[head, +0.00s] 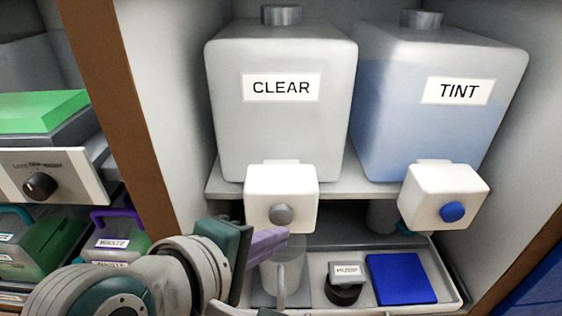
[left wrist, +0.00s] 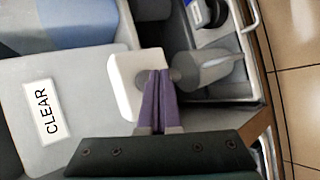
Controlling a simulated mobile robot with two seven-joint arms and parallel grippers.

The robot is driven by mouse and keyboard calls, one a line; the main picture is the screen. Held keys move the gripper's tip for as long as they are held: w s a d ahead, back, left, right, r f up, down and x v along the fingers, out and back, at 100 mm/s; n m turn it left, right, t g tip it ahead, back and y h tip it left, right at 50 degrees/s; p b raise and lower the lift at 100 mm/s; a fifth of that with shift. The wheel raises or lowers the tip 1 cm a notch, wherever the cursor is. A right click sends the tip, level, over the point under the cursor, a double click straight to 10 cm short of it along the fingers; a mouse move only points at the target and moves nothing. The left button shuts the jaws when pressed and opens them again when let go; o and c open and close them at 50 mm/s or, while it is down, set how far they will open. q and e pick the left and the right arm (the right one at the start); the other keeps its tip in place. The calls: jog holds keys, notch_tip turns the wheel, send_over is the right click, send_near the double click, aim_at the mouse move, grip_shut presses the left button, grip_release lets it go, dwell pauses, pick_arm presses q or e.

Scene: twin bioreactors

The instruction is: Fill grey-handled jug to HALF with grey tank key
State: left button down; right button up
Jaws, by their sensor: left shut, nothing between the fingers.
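The tank labelled CLEAR (head: 280,110) stands on a shelf, with a white dispenser block (head: 262,180) carrying a round grey key (head: 281,214). A translucent jug with a grey handle (head: 281,285) stands below this block; it also shows in the left wrist view (left wrist: 212,70). I cannot tell its fill level. My left gripper (head: 282,234) is shut and empty, its purple fingers just below the grey key in the head view. In the left wrist view its fingertips (left wrist: 160,73) are at the key and partly hide it. I cannot tell whether they touch. My right gripper is not in view.
The TINT tank (head: 440,130), holding bluish liquid, has a blue key (head: 452,212). A tray (head: 455,300) below holds a small labelled dark item (head: 344,290) and a blue pad (head: 400,278). A brown cabinet post (head: 115,110) stands left, beside shelves with green-topped boxes.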

pick_arm(q)
jog(key=shift+w, duration=0.1)
dwell(0.6)
jog(key=shift+w, duration=0.35)
jog(key=shift+w, duration=0.5)
dwell(6.5)
